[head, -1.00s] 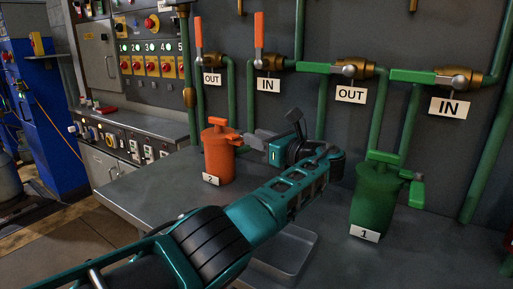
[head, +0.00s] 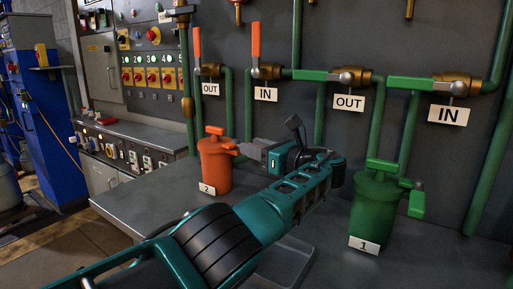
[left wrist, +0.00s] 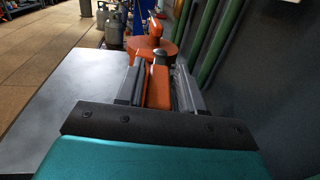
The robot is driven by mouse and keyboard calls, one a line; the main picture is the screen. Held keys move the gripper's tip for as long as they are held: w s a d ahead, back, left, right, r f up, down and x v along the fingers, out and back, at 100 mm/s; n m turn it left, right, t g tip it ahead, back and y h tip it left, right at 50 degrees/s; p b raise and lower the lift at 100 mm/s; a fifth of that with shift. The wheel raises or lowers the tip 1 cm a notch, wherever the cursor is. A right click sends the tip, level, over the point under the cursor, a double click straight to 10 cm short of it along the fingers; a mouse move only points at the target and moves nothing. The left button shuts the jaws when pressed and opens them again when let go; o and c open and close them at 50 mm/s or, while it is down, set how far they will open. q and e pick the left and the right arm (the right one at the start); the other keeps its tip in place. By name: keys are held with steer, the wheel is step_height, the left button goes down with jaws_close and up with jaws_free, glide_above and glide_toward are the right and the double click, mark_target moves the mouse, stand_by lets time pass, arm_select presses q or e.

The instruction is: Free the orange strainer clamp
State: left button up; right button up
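The orange strainer (head: 214,168), with a "2" tag, stands upright on the grey bench, with a T-shaped top. Its orange clamp handle (left wrist: 158,86) sticks out from the top toward my left gripper (head: 243,150). In the left wrist view, the handle lies lengthwise between the two grey fingers of my left gripper (left wrist: 159,68). The fingers sit close along both sides of the handle and look shut on it. The strainer's round orange lid (left wrist: 150,48) is just beyond the fingertips. My right gripper is in neither view.
A green strainer (head: 375,210) with a "1" tag stands at the right. A shallow grey tray (head: 290,262) lies partly behind my left arm. Green pipes with valve levers (head: 418,84) line the wall behind. The bench left of the orange strainer is clear.

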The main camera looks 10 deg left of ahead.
arm_select(q)
steer(key=shift+o, duration=1.1)
steer(key=shift+r, duration=0.2)
step_height(320, 180, up, 20)
steer(key=p, duration=0.6)
steer(key=shift+f, duration=0.15)
